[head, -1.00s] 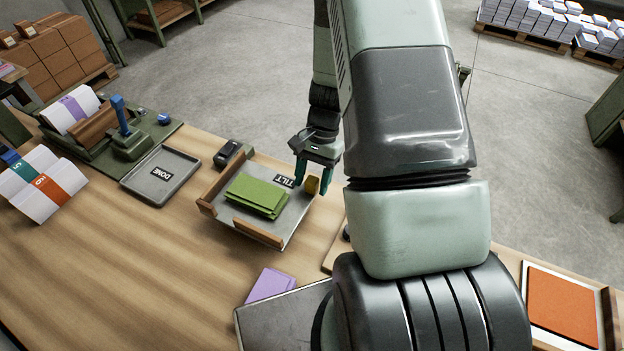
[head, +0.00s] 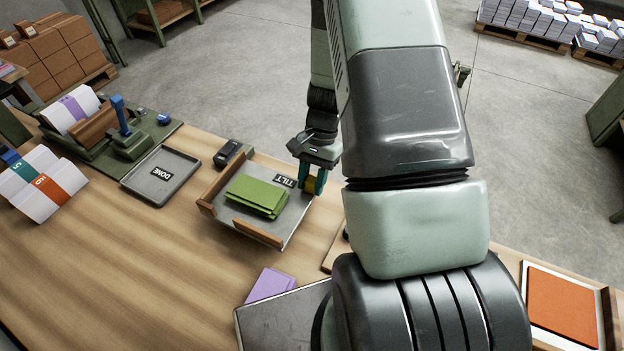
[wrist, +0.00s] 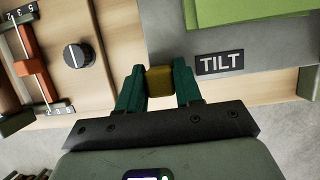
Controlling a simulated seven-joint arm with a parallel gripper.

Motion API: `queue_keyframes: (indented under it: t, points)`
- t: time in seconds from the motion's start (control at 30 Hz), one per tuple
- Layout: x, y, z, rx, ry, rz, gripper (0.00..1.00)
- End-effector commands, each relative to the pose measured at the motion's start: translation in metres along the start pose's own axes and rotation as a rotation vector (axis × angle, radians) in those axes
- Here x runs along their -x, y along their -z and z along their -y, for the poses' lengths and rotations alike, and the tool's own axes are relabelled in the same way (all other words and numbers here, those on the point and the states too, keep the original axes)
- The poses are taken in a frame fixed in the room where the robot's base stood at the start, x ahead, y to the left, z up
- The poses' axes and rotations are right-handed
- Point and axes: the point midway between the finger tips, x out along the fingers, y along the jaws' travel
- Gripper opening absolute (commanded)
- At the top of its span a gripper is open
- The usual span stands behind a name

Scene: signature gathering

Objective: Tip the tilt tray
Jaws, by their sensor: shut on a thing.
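The tilt tray (head: 277,222) is a grey metal plate with wooden walls on its left and front sides and a TILT label (head: 284,181) at its back. A stack of green folded sheets (head: 256,194) lies on it. A yellow-brown knob (head: 310,186) sits at the tray's right edge. My gripper (head: 312,182) is at that edge, its teal fingers shut on the knob. In the wrist view the fingers (wrist: 160,88) press the knob (wrist: 160,80) from both sides, with the label (wrist: 220,61) to the right.
A tray marked DONE (head: 188,180) lies left of the tilt tray, with a small black device (head: 228,153) between them at the back. Purple sheets (head: 270,284) lie in front. The wrist view shows a round black dial (wrist: 76,56) and a numbered scale (wrist: 30,60). The front-left table is clear.

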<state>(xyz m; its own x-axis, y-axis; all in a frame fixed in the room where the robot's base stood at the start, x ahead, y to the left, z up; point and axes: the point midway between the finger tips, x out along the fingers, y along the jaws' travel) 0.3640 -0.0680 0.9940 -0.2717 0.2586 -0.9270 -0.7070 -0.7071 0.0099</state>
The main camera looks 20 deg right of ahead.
Motion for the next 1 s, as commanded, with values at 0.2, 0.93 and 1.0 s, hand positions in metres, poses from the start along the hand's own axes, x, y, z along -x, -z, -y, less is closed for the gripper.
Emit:
queue_keyframes:
  t: [0.2,0.93,1.0]
  points:
    - [0.011,-0.012,0.007,-0.025,-0.085,-0.09,0.0]
    - [0.022,-0.023,0.013,-0.071,-0.171,-0.186,0.47]
    - [0.022,-0.023,0.013,-0.071,-0.171,-0.186,0.55]
